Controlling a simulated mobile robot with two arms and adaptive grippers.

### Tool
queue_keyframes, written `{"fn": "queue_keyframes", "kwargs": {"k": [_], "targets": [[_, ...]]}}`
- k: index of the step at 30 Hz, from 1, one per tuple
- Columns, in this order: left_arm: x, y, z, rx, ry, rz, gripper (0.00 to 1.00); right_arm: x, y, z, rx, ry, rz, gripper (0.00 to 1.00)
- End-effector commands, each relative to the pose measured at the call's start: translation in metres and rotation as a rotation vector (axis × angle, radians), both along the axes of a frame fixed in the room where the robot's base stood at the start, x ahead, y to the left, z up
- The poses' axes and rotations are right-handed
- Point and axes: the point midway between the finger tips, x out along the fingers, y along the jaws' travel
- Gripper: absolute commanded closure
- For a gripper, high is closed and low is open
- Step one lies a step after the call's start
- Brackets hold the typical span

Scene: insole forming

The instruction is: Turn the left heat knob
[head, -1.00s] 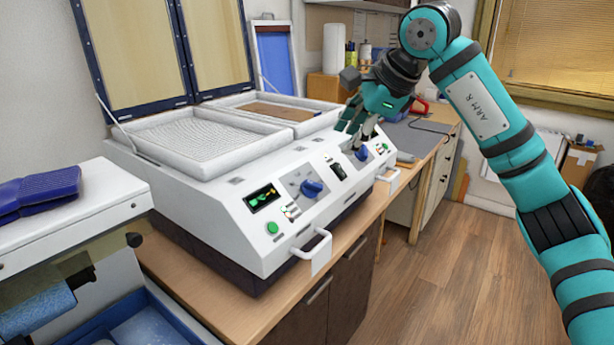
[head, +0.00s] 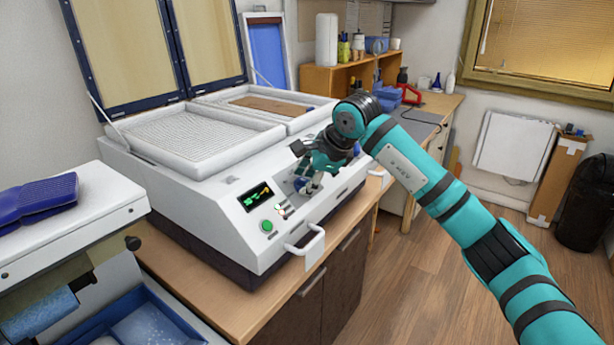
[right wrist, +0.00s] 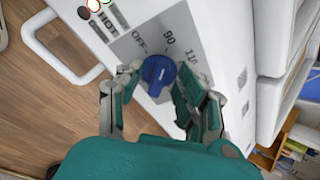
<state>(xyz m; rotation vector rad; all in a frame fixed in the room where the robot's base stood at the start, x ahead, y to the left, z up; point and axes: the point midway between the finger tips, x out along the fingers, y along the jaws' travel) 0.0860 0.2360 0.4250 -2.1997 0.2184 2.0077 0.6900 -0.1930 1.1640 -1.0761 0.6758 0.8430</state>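The left heat knob (right wrist: 158,72) is blue and sits on a grey dial plate marked OFF, 90 and 110 in the right wrist view. In the head view this knob (head: 301,184) is mostly hidden by my right gripper (head: 303,180). In the right wrist view my right gripper (right wrist: 150,88) is open, with one finger on each side of the knob. I cannot tell whether the fingers touch it. The knob is on the sloped front panel of the white machine (head: 225,225). My left gripper is not in view.
A green button (head: 267,226) and a dark display (head: 257,196) are left of the knob. A white handle (head: 305,242) sticks out below the panel. The machine's two trays are open, with raised lids (head: 118,45) behind.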

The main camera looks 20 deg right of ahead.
Motion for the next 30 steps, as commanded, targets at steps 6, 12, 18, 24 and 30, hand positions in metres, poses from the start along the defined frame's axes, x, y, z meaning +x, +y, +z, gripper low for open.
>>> {"fn": "queue_keyframes", "kwargs": {"k": [6,12,18,24,30], "targets": [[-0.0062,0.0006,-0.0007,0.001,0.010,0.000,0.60,0.0000,0.0001,-0.0005,0.000,0.000,0.000,0.64],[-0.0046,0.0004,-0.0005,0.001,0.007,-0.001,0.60,-0.0001,0.0001,-0.0003,0.000,0.001,0.000,0.90],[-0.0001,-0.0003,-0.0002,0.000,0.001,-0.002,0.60,-0.0001,0.0001,-0.0002,0.000,0.001,0.000,1.00],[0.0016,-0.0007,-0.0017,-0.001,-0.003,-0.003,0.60,-0.0002,-0.0002,-0.0007,-0.006,-0.005,0.009,1.00],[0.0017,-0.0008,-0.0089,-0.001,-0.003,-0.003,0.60,-0.0007,-0.0001,-0.0022,-0.045,-0.034,0.062,1.00]]}}
